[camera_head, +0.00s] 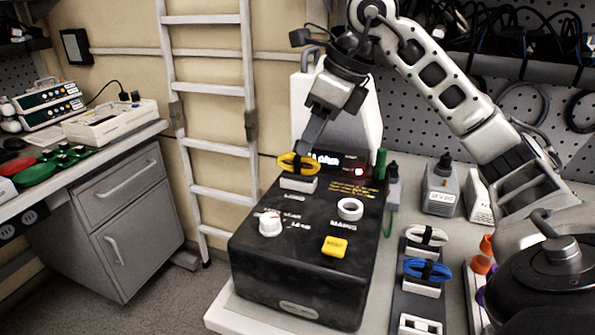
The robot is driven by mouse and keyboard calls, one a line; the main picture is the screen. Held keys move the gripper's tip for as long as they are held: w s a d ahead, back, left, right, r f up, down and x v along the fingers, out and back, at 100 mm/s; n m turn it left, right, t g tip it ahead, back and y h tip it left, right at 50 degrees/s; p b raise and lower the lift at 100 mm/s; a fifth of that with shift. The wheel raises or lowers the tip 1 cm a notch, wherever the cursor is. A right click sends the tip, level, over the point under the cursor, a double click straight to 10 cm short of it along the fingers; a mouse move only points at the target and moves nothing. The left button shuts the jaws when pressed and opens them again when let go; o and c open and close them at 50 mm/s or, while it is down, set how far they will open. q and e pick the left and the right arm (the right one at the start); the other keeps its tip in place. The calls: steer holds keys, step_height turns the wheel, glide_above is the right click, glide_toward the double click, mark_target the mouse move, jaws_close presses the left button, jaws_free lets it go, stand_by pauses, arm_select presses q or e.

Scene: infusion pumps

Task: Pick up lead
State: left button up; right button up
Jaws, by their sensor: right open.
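A yellow coiled lead (290,168) sits at a white holder (299,184) on top of a black pump box (330,262), at its back left. My right gripper (303,156) points down at the yellow lead, its fingers right at the coil. It is open; its fingers are small in view and partly overlap the coil, so I cannot tell whether they touch it. A white coiled lead (427,235) and a blue coiled lead (427,270) rest in a dark rack (403,305) to the right of the box. My left gripper is not in view.
The box top bears a white knob (270,223), a white ring (350,209), a yellow button (335,246) and a lit display. A green cylinder (380,165) stands at its back right. A grey block (440,190) stands behind the rack. A ladder (215,90) leans behind.

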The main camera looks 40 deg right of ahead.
mark_target(299, 172)
steer(key=shift+x, duration=3.5)
steer(key=shift+w+d+r, duration=0.1)
steer(key=shift+d, duration=0.1)
jaws_close()
